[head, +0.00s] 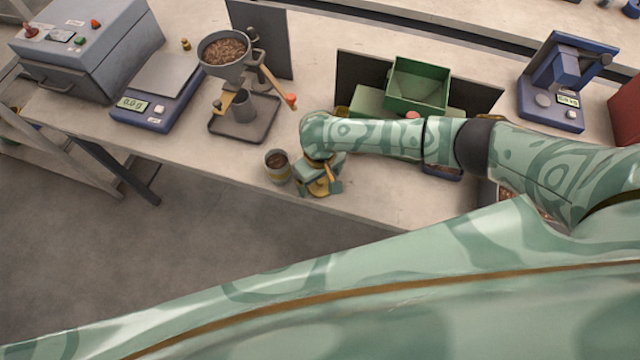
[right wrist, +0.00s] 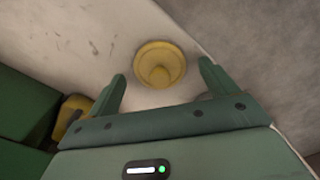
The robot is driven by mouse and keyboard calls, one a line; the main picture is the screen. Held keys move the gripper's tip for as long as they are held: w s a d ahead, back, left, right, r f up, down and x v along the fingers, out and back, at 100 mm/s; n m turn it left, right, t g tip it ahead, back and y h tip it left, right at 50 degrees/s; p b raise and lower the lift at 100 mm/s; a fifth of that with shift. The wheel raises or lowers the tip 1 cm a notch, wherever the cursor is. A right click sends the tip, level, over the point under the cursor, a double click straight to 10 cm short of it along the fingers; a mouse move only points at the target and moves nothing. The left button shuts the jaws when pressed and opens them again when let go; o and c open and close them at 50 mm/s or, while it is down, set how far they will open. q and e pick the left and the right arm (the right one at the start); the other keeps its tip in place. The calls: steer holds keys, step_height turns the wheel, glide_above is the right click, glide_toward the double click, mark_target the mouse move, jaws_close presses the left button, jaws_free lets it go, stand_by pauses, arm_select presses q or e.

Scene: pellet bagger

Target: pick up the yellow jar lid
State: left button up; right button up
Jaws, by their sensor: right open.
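My left gripper is not in view.
A funnel stand (head: 243,115), a blue scale (head: 160,95) and a grey machine box (head: 85,50) stand to the left. A green bin (head: 418,86) stands behind my right arm, and a blue device (head: 560,85) at right. The bench's front edge is close to the gripper.

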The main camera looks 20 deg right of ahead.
steer(key=shift+f, duration=0.35)
steer(key=shift+r, duration=0.1)
steer(key=c, duration=1)
steer(key=shift+r, duration=0.1)
